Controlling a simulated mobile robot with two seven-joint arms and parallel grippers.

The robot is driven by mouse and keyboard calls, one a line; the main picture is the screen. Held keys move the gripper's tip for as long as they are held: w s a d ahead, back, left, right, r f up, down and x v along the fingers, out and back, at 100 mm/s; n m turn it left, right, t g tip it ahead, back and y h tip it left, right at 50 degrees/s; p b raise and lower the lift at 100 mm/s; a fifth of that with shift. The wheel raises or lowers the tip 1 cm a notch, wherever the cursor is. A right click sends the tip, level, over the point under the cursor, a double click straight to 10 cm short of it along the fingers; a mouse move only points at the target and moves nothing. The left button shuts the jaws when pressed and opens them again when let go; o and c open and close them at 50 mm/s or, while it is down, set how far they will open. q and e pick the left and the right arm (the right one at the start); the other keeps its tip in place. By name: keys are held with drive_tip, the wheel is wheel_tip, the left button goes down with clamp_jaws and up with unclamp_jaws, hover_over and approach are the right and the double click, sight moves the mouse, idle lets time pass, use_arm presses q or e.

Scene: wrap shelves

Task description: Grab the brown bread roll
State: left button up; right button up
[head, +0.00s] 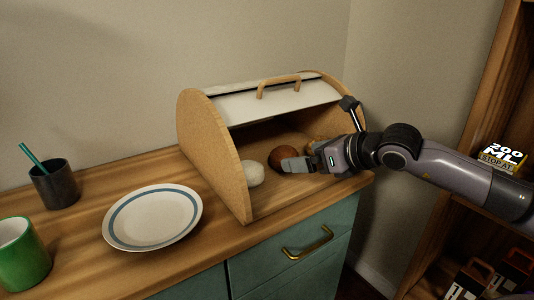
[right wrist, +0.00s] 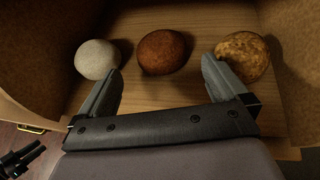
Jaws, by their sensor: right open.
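The brown bread roll (head: 288,157) lies inside the open wooden bread box (head: 214,150), between a pale roll and a golden crusty one. In the right wrist view the brown roll (right wrist: 162,51) is in the middle, just beyond the gap between my fingertips. My right gripper (head: 300,165) is open and empty at the front of the box; in the head view it covers part of the brown roll. Its spread fingers also show in the right wrist view (right wrist: 160,72).
The pale roll (right wrist: 98,59) is near the left finger and the golden roll (right wrist: 242,56) is partly behind the right finger. A white plate (head: 152,217), dark cup (head: 55,184) and green mug (head: 20,255) stand on the counter. Box walls flank the rolls.

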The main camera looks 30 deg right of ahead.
sight(292, 155)
drive_tip(key=shift+w, duration=0.6)
drive_tip(key=shift+p+x, duration=0.8)
drive_tip(key=shift+x, duration=2.45)
drive_tip(key=shift+c, duration=0.3)
drive_tip(key=c, duration=0.9)
